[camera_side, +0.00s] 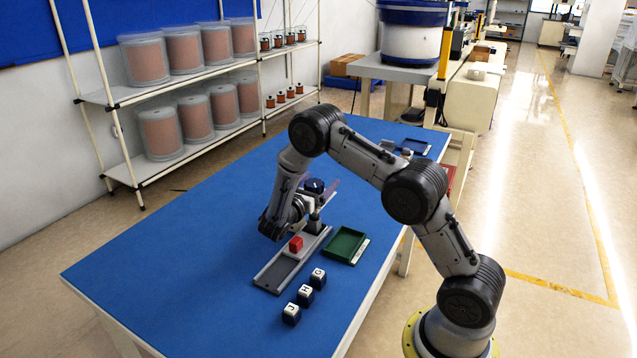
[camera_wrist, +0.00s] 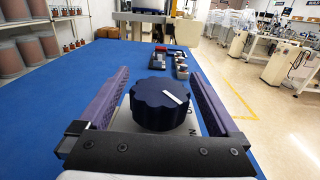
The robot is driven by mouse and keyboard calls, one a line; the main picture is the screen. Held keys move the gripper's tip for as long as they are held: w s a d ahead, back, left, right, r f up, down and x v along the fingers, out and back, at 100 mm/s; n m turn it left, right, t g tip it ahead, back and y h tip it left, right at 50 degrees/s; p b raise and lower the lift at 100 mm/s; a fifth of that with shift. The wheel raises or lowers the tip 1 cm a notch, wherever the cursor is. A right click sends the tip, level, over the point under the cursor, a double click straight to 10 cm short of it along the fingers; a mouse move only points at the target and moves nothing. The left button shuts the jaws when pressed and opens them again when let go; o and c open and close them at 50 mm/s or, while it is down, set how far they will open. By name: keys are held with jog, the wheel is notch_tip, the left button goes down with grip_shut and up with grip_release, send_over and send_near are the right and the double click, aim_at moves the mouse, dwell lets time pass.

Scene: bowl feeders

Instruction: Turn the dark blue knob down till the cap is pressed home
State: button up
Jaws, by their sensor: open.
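The dark blue knob (camera_wrist: 160,104) has a scalloped rim and a white mark on its top. In the wrist view it sits between the two purple fingers of my gripper (camera_wrist: 163,95), with a gap on each side. The gripper is open around the knob and does not visibly touch it. In the side view the knob (camera_side: 314,186) stands on top of a small press at the far end of a grey track, with my gripper beside it. A red block (camera_side: 296,244) sits on the track (camera_side: 275,272). I cannot make out the cap.
A green tray (camera_side: 346,246) lies right of the track. Several dark cubes with white lettered tops (camera_side: 305,295) stand near the front edge of the blue table (camera_side: 180,270). A dark blue tray (camera_side: 415,146) lies at the far end. The table's left side is clear.

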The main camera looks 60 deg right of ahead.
jog(key=c, duration=1.4)
jog(key=shift+o, duration=0.2)
jog(key=shift+m+g, duration=0.3)
jog(key=shift+g, duration=0.2)
jog(key=o, duration=1.4)
jog(key=shift+c, duration=0.2)
jog(key=shift+a, duration=0.15)
jog(key=a, duration=1.3)
jog(key=shift+w+a, duration=0.15)
jog(key=shift+a, duration=0.15)
